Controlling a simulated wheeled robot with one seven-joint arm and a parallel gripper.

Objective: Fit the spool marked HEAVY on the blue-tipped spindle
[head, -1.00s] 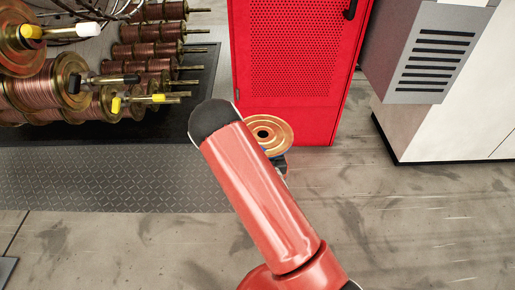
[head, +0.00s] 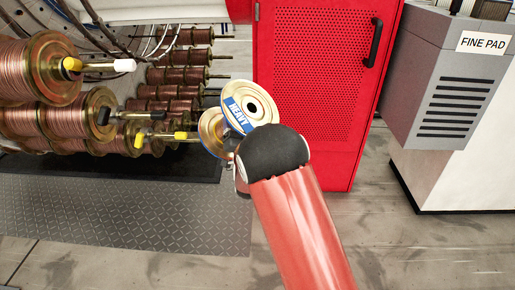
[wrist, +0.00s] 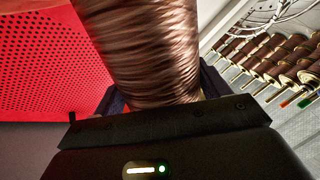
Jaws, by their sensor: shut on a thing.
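The spool marked HEAVY (head: 259,100) shows in the head view just beyond my arm's dark rounded joint. The spool is held in the air, apart from the rack. Spindles at the left have a white tip (head: 123,66), a black tip (head: 157,115) and a yellow tip (head: 181,135). I see no blue-tipped spindle.
Several copper spools (head: 55,128) fill the rack at the left. A red perforated cabinet (head: 322,90) stands behind the held spool. A grey box labelled FINE PAD (head: 440,95) is at the right. A dark ribbed mat (head: 130,215) and open floor lie below.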

